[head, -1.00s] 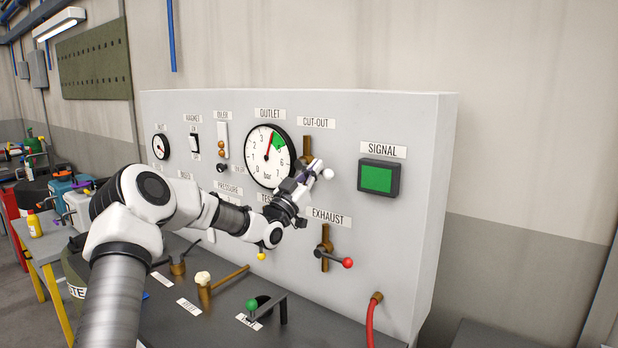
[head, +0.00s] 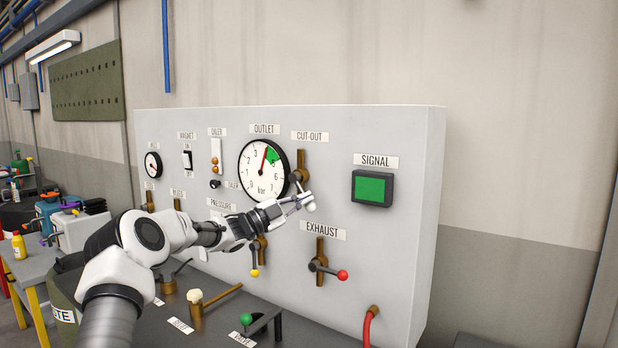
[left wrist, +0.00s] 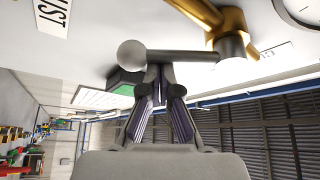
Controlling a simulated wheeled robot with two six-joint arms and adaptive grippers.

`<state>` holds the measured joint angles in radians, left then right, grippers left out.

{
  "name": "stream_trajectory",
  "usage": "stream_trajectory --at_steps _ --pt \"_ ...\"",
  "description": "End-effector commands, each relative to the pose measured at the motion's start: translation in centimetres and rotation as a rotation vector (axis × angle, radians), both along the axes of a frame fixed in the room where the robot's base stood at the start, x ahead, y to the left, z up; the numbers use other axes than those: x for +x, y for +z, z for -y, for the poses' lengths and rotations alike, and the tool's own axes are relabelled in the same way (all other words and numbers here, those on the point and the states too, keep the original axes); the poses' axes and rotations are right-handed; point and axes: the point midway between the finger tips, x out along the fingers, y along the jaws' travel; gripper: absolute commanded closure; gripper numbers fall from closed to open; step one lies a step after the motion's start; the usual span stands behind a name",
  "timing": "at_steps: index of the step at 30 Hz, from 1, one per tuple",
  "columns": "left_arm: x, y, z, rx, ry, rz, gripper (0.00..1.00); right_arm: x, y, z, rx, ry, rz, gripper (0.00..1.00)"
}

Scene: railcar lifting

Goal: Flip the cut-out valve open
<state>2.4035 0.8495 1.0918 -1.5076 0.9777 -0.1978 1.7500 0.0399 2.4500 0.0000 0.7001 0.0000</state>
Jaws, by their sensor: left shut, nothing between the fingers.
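The cut-out valve is a brass body (head: 301,161) on the grey panel, under the CUT-OUT label and right of the outlet gauge. Its lever ends in a pale ball (head: 309,206) and points down, slightly right. The lever is partly hidden by my left gripper (head: 304,200). In the left wrist view the pale ball (left wrist: 131,53), dark lever (left wrist: 185,56) and brass body (left wrist: 228,20) show close up. My left gripper (left wrist: 158,70) is shut and empty, its fingertips against or just beside the lever near the ball; contact is hard to tell. My right gripper is out of view.
The exhaust valve lever (head: 328,269), with a red ball, sits below. A yellow-knobbed lever (head: 254,260) is under my left wrist. The signal lamp (head: 373,188) is lit green at right. Levers (head: 262,322) stand on the desk below.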

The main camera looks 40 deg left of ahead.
Motion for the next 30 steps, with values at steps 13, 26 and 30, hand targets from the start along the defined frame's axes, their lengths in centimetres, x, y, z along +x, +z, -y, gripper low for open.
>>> stream_trajectory --at_steps 13,26,30 --pt "-0.2 -1.0 -2.3 0.405 0.001 -0.047 1.0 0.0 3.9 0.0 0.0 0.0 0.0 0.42" --pt "-0.4 -1.6 -3.7 0.628 -0.001 -0.07 1.0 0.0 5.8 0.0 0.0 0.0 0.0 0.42" --pt "-0.4 -1.7 -3.8 0.65 -0.001 -0.073 1.0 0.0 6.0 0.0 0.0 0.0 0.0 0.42"
